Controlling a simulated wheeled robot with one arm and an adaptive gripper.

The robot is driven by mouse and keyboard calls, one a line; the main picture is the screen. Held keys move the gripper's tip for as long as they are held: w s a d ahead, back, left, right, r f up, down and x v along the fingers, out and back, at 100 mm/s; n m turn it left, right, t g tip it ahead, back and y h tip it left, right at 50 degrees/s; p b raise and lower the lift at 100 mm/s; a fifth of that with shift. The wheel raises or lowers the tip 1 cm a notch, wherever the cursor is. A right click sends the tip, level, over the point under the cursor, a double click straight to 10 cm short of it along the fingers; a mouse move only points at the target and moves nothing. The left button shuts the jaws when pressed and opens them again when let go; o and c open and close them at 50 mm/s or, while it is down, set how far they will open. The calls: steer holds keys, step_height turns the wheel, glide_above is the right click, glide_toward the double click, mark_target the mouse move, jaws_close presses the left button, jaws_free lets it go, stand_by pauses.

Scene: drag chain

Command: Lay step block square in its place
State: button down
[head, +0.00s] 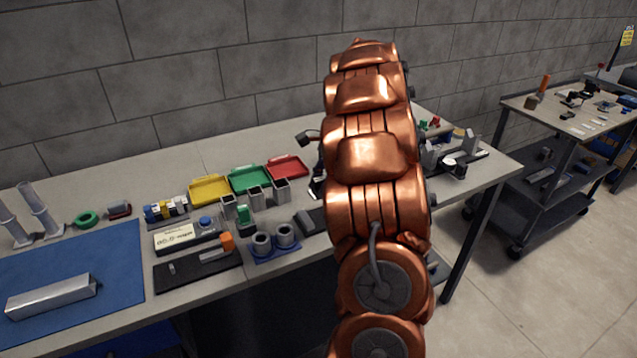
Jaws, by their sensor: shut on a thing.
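My copper-coloured arm stands across the middle of the head view and hides most of my gripper. Only a dark edge of my gripper (316,186) shows left of the arm, above the bench. It is shut on the step block, which the arm hides, so I cannot tell how the block is tilted or whether it touches anything. A dark grey block-like piece (309,221) lies on the bench just below this edge, partly behind the arm. I cannot make out the block's place.
On the bench (171,157) are yellow (209,190), green (249,179) and red (287,167) trays, a blue holder with two grey rings (274,245), a black plate (196,270) and a blue mat (122,257) with a metal bar (52,297). A cart (565,125) stands right.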

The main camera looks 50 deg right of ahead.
steer(key=shift+r+p, duration=0.15)
steer(key=shift+p, duration=0.2)
steer(key=b, duration=0.1)
glide_above(316, 219)
steer(key=d, duration=0.1)
steer(key=shift+s+f, duration=0.15)
steer(key=shift+f, duration=1.25)
steer(key=shift+s+f, duration=0.15)
steer(key=shift+f, duration=1.2)
steer(key=shift+d+f, duration=0.1)
steer(key=shift+f, duration=1.25)
stand_by(0.7)
steer(key=c, duration=0.7)
jaws_free()
steer(key=v, duration=1.2)
